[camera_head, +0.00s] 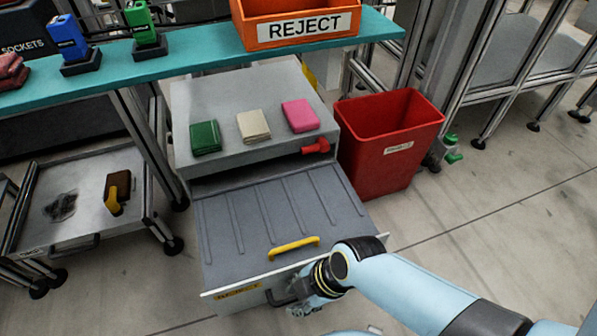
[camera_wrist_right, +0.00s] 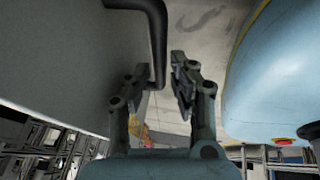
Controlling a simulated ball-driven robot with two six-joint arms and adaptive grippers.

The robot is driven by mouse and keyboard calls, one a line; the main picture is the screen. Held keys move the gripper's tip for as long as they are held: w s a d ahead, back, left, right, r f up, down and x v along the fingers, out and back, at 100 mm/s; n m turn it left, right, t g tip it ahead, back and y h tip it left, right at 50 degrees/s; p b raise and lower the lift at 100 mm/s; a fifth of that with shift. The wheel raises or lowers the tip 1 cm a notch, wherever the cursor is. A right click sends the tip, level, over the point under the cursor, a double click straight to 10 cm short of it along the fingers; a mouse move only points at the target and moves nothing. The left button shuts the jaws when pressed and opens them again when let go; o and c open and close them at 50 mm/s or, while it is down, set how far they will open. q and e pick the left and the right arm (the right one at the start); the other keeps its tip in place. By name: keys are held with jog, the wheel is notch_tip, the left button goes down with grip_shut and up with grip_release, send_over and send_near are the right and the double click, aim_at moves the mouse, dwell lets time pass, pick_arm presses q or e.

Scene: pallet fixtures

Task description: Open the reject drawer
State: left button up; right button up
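The reject drawer (camera_head: 225,235) is pulled out from under the grey cabinet (camera_head: 235,95), and its ribbed grey floor shows. Its white front panel carries a yellow "REJECT" label (camera_head: 238,291) and a dark handle (camera_head: 278,298). My right gripper (camera_head: 303,304) is low in front of the panel, beside the handle, partly hidden by my wrist. In the right wrist view, the fingers (camera_wrist_right: 158,85) are apart, with the black handle (camera_wrist_right: 157,30) reaching down between them, nearer the left finger. Contact cannot be told. My left gripper is not in view.
A yellow handle-shaped piece (camera_head: 293,247) lies in the drawer. A red bin (camera_head: 388,150) stands right; a cart (camera_head: 85,205) stands left.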

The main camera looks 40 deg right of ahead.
jog(key=v, duration=1.2)
